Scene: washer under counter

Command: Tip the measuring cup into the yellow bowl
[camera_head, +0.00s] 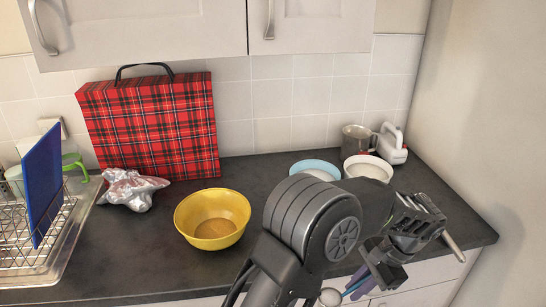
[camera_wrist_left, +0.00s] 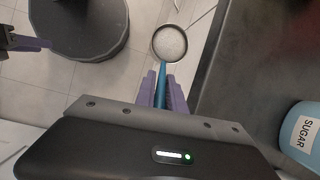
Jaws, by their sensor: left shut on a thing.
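The yellow bowl (camera_head: 212,207) stands upright on the dark counter, left of my arm in the head view; a tan patch shows at its bottom. My left gripper (camera_head: 360,284) is low in front of the counter edge, to the right of the bowl and apart from it. In the wrist view its purple fingers (camera_wrist_left: 165,92) are shut on the blue handle of the measuring cup (camera_wrist_left: 169,43). The round cup holds something whitish and also shows in the head view (camera_head: 330,297). A dark part with a purple finger, likely my right gripper (camera_wrist_left: 30,43), shows at the wrist view's left edge.
A blue canister labelled SUGAR (camera_wrist_left: 302,132) stands on the counter. A white canister (camera_head: 368,161), metal mug (camera_head: 356,139) and white jug (camera_head: 393,147) stand at the back right. A plaid bag (camera_head: 150,120), foil bundle (camera_head: 130,190) and dish rack (camera_head: 40,250) are left.

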